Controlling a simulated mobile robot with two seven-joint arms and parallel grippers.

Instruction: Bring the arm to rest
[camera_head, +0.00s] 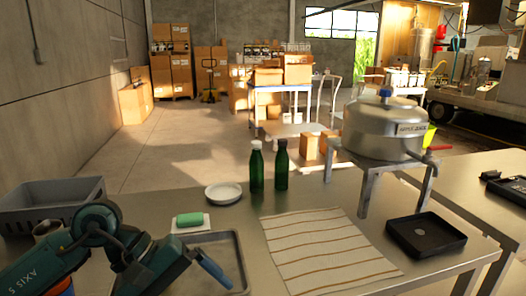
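My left arm, dark teal with an "AXIS 5" label, comes in at the lower left, bent over the steel table. My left gripper (208,268) is at its end, low over the grey tray (238,248). A narrow blue part sticks out there to the right; I cannot tell whether it is a finger or something held. Whether the fingers are open or shut does not show. My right arm and gripper are not in view.
A green sponge (190,219), white plate (223,193), two green bottles (257,170), striped cloth (318,245), black tray (426,236) and steel pot on a stand (384,128) occupy the table (330,195). A grey crate (50,192) is at left.

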